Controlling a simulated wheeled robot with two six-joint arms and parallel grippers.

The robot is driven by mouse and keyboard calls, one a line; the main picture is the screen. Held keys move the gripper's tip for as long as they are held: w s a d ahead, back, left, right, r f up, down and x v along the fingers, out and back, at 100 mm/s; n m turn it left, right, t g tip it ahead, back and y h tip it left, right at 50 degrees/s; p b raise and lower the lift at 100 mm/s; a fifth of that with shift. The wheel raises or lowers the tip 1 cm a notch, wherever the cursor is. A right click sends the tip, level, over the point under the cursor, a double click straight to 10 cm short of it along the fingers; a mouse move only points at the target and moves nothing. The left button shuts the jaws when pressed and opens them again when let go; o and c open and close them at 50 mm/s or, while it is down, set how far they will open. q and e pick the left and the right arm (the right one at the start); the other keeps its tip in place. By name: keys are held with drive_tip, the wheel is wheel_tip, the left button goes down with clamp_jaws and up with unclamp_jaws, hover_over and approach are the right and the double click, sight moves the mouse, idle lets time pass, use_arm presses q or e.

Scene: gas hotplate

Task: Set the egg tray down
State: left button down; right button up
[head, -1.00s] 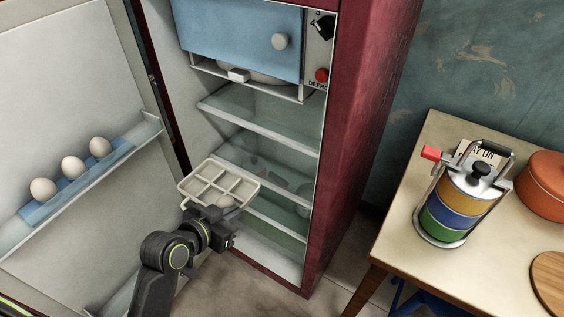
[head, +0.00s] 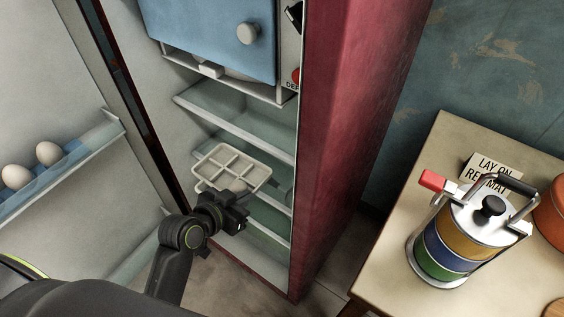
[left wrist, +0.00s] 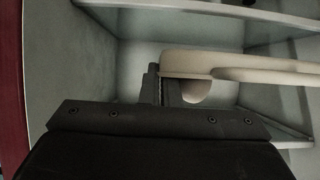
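The egg tray (head: 233,167) is cream, with a grid of square cups. In the head view it is at the open fridge's shelves, in front of the lower part. My left gripper (head: 238,197) is at its near edge and appears shut on it; the fingertips are partly hidden. In the left wrist view the tray's pale rim (left wrist: 205,61) lies against the dark finger, and a rounded pale shape (left wrist: 197,91), an egg or cup bottom, shows below it. I cannot tell whether the tray touches a shelf. My right gripper is not in view.
Glass fridge shelves (head: 235,122) surround the tray, under a blue freezer door (head: 215,38). Eggs (head: 48,153) sit in the open door's rack at left. The red fridge side (head: 345,150) and a table with a striped canister (head: 462,240) are at right.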

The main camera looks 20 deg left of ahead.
use_arm(q)
drive_tip(key=b, duration=0.1)
hover_over(286, 178)
drive_tip(key=shift+f, duration=0.6)
drive_tip(key=shift+s+a+f+b, duration=0.1)
drive_tip(key=shift+f+b, duration=0.8)
drive_tip(key=shift+f, duration=1.5)
drive_tip(key=shift+w+f, duration=0.2)
drive_tip(key=shift+f, duration=0.3)
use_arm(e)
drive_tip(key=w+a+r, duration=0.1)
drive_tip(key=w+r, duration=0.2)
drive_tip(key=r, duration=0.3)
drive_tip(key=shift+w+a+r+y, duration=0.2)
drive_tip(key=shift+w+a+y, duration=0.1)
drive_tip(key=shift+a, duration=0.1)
use_arm(q)
drive_tip(key=c, duration=2.1)
unclamp_jaws()
drive_tip(key=shift+f, duration=0.1)
drive_tip(key=shift+o, duration=2.1)
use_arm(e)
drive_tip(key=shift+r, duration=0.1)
